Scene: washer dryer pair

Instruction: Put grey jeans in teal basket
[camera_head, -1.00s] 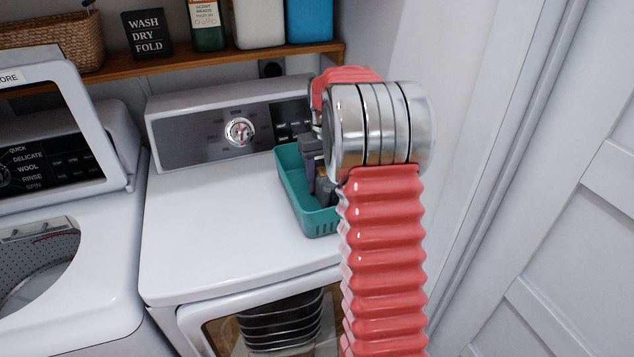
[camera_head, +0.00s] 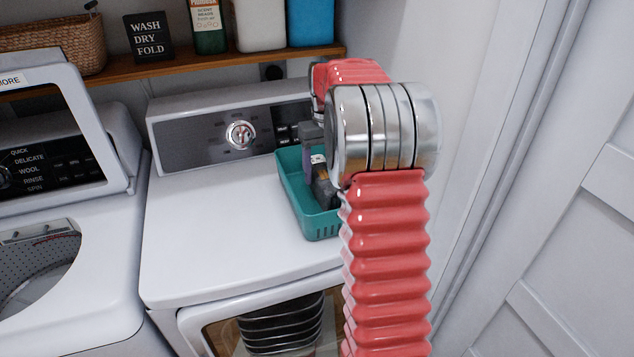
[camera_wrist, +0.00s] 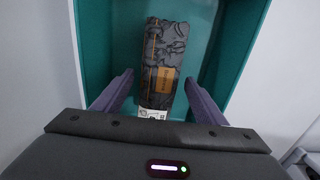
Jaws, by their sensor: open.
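The teal basket (camera_head: 295,195) stands on top of the dryer at its right side, partly hidden behind my arm. Its wall also shows in the wrist view (camera_wrist: 95,50). The grey jeans (camera_wrist: 163,65), folded into a narrow bundle with a brown patch and a white tag, lie inside the basket in the wrist view. In the head view a bit of the jeans (camera_head: 322,190) shows beside my arm. My gripper (camera_wrist: 160,88) is open over the basket, its two fingers apart on either side of the jeans' near end. I cannot tell whether they touch it.
The dryer top (camera_head: 215,225) is clear left of the basket. An open-lidded washer (camera_head: 85,270) stands at the left. A wooden shelf (camera_head: 180,60) with bottles and a wicker basket (camera_head: 60,45) runs above. A white wall is close on the right.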

